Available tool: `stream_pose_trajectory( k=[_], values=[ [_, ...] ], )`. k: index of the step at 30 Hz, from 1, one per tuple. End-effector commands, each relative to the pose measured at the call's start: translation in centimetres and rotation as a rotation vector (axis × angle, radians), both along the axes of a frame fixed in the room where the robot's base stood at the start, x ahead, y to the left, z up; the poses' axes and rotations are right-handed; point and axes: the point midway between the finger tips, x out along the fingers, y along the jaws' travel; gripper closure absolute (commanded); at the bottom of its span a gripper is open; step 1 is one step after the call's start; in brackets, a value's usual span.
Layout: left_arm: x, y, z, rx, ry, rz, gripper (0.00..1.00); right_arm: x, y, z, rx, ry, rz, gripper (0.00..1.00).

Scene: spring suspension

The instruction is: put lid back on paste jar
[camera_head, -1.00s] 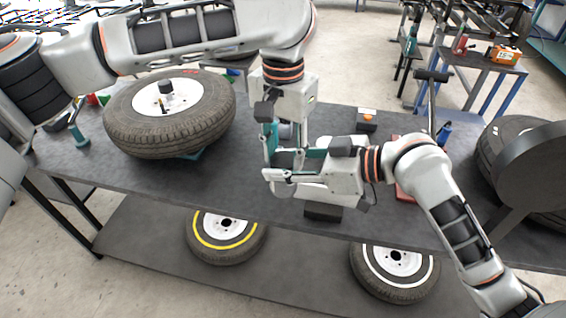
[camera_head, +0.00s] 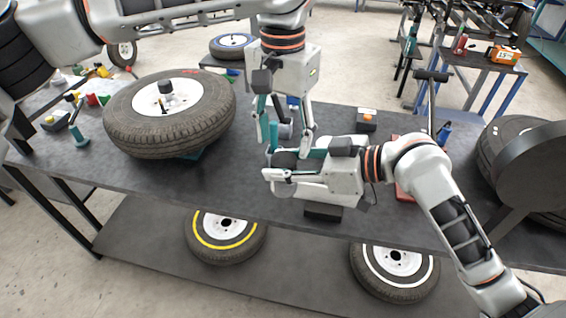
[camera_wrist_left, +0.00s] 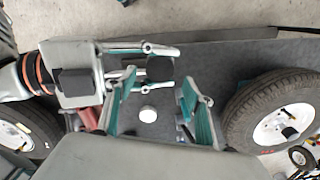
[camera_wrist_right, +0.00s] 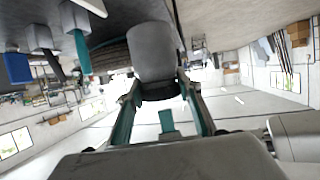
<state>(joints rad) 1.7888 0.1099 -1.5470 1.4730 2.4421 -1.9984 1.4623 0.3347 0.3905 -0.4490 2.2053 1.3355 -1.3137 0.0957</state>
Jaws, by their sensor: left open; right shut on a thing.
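The paste jar (camera_wrist_right: 153,48) is a grey cylinder in the right wrist view, which looks upside down. My right gripper (camera_wrist_right: 163,98) is shut on it. A dark round top (camera_wrist_left: 160,68) caps the jar in the left wrist view; it looks like the lid, but I cannot tell whether it is fully seated. The same dark top shows in the head view (camera_head: 285,158). My left gripper (camera_head: 288,141) is open, pointing down just above and behind the jar, with nothing between its fingers. The right gripper hides much of the jar in the head view.
A large tyre (camera_head: 215,128) lies left on the dark workbench (camera_head: 225,185). A box with an orange button (camera_head: 367,120) stands at the back right. Bare bench lies between tyre and grippers.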

Motion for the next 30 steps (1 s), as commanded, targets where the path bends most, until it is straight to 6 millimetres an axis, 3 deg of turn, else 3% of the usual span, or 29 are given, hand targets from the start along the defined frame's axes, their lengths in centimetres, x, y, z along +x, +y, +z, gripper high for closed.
stream_pose_trajectory(
  k=[7,18,30],
  values=[
    [0.0,0.0,0.3,0.0,-0.001,0.02,0.5,0.0,0.0,0.1,0.001,0.0,0.0,1.0],
    [0.0,0.0,3.4,0.0,0.0,0.287,0.5,0.0,0.0,0.1,0.001,0.0,0.0,1.0],
    [0.0,0.0,3.0,0.001,0.003,0.292,0.5,0.0,0.0,0.1,0.001,0.0,0.0,1.0]
  ],
)
